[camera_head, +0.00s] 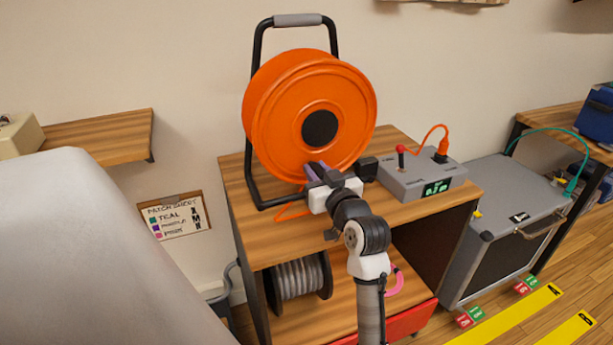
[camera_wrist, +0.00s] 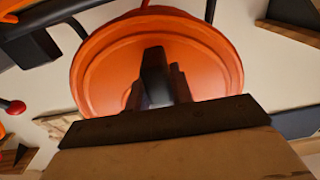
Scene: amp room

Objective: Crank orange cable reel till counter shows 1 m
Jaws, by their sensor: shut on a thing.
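The orange cable reel (camera_head: 345,100) stands upright in a black frame (camera_head: 256,80) on a wooden cabinet, with a dark round hub (camera_head: 320,128) at its middle. My gripper (camera_head: 322,174) is at the reel's lower face and shut on the crank handle, which is mostly hidden by the fingers. In the wrist view the reel (camera_wrist: 215,65) fills the upper middle, with the dark fingers (camera_wrist: 160,80) in front of it. The counter (camera_head: 437,187) is a green display on a grey box (camera_head: 400,182) right of the reel; its digits look like 0.2 m but are small.
The grey box carries a red-tipped lever (camera_head: 401,150) and an orange plug (camera_head: 443,147). A grey cable spool (camera_head: 298,278) lies on the shelf below. A grey amp (camera_head: 510,225) stands to the right. A patch sheet (camera_head: 175,215) hangs on the wall at left.

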